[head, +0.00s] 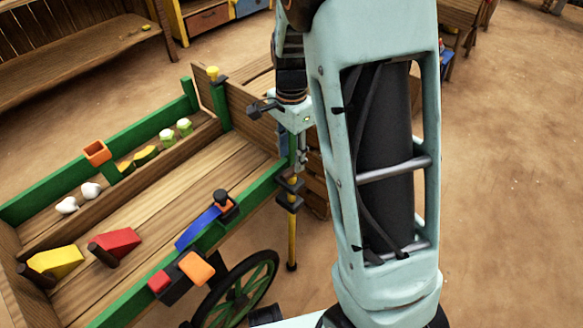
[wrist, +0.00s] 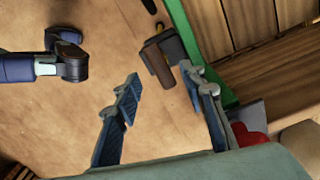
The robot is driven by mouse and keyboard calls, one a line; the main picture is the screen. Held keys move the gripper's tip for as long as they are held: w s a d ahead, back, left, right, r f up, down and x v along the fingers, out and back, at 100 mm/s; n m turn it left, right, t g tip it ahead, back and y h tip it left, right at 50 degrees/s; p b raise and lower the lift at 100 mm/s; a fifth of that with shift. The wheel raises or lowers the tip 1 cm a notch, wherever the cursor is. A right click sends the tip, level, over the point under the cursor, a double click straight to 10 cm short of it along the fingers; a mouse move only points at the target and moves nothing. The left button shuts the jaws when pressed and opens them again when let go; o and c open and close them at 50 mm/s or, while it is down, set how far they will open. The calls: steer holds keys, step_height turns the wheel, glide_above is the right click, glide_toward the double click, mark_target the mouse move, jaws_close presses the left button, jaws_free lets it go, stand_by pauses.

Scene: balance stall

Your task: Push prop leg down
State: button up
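The prop leg (head: 291,238) is a thin yellow post with a dark foot. It stands upright at the cart's near right corner, passing through dark brackets (head: 289,190). I cannot tell whether its foot touches the ground. My gripper (head: 301,160) points down just above the brackets, close to the cart's green corner. In the wrist view my gripper (wrist: 160,75) is open, its two fingers apart with nothing held between them. A dark bracket with a brown block (wrist: 161,55) shows just beyond the fingertips. My arm hides part of the corner in the head view.
The wooden cart (head: 255,185) with green rails fills the left, with a spoked wheel (head: 240,295) beside the leg. Coloured blocks, including a red one (head: 117,242) and a yellow one (head: 56,262), sit on it. Bare ground (head: 510,180) lies open to the right.

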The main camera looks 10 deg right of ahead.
steer(key=shift+r, duration=1.85)
